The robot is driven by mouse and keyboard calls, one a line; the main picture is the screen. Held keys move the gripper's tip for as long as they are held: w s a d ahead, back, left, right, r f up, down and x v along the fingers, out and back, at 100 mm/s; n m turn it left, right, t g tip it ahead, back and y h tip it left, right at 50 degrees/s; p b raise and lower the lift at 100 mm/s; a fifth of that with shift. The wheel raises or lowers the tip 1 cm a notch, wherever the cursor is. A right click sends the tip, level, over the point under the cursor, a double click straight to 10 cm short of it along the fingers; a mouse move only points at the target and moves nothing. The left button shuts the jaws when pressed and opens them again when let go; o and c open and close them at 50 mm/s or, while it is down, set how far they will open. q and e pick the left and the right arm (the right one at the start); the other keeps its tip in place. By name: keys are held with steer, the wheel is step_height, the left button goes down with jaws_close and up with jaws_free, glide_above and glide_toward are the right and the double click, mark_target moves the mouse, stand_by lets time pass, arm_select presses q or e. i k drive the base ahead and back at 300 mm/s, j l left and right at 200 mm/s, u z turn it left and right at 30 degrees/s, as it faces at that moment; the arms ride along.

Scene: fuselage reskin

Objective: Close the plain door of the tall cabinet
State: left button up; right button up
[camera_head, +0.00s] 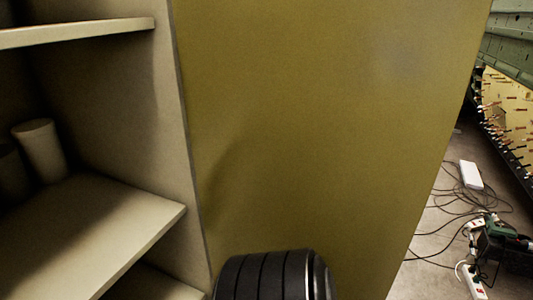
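The tall cabinet stands open at the left, with pale shelves (95,235) inside. A plain olive-yellow panel (310,130) fills the middle of the view. It meets the cabinet's inner side wall along a near-vertical edge and looks like the plain door standing open; I cannot see a handle or hinges. A black ribbed round part at the bottom middle covers some of the panel's lower area. Neither of my grippers can be made out, so any contact with the panel is hidden.
A pale cylinder (41,149) stands on the cabinet's middle shelf. Right of the panel, cables (460,205), a white box (470,175), a power strip (472,281) and a dark green tool (503,240) lie on the floor. A green and yellow structure (507,105) stands beyond.

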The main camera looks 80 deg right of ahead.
mark_target(326, 127)
steer(key=k+j, duration=0.15)
steer(key=k, duration=0.3)
steer(key=k+j, duration=0.15)
steer(key=k, duration=0.3)
steer(key=k+l, duration=0.95)
steer(key=l, duration=1.75)
